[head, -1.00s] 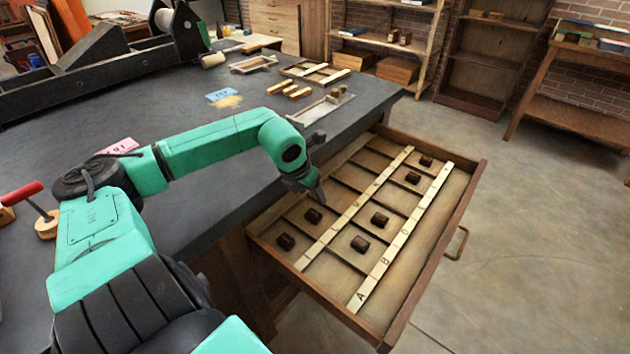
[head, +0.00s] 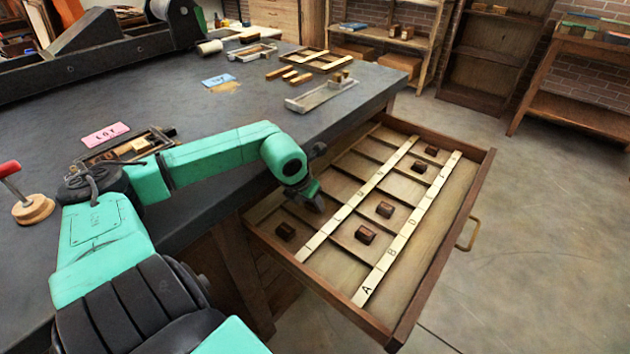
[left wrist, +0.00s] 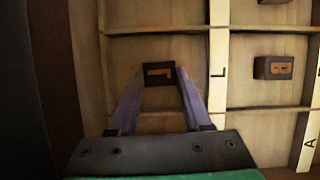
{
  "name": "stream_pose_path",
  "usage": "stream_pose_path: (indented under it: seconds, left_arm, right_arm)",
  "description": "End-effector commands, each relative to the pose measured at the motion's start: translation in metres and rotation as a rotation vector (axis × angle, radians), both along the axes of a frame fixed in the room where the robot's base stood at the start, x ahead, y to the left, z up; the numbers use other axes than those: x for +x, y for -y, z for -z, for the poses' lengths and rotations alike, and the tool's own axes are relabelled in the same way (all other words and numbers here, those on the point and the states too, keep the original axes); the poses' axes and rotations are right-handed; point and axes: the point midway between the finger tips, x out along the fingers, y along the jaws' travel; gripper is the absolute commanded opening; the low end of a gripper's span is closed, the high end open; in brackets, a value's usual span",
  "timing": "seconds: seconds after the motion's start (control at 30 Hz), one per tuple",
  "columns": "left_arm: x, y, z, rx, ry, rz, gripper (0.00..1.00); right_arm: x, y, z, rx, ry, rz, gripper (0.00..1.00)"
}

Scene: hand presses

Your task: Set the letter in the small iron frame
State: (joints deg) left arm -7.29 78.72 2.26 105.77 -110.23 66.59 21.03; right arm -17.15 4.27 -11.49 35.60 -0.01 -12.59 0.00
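Small dark letter blocks lie in the compartments of an open wooden drawer (head: 445,215). My left gripper (head: 314,204) reaches down into the drawer's left row and hides the block below it in the head view. In the left wrist view, that block (left wrist: 158,74) sits between the tips of my left gripper (left wrist: 161,72), beside a strip marked L. The fingers stand apart, one on each side; whether they touch it is unclear. A small dark frame (head: 155,131) with wooden pieces lies on the bench behind my arm, partly hidden. My right gripper is out of view.
Other blocks (head: 365,234) lie in nearby compartments, between pale lettered strips (head: 400,245). On the bench (head: 225,120) are a pink card (head: 105,134), a blue card (head: 218,80), a grey tray (head: 305,103) and a red-handled tool (head: 33,208).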

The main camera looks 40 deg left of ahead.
Motion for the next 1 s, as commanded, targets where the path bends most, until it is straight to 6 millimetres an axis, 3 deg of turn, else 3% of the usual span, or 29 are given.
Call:
stream_pose_path:
  seconds: [0.17,0.8,1.0]
  left_arm:
    - [0.0,0.0,-0.004,0.0,0.001,0.0,0.0]
    - [0.0,0.0,-0.051,0.0,0.0,0.0,0.0]
    - [0.0,0.0,-0.05,0.0,0.0,0.0,0.0]
  right_arm:
    - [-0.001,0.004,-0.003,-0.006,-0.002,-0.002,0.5]
    - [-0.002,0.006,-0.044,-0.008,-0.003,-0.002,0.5]
    - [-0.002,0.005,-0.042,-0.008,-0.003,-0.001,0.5]
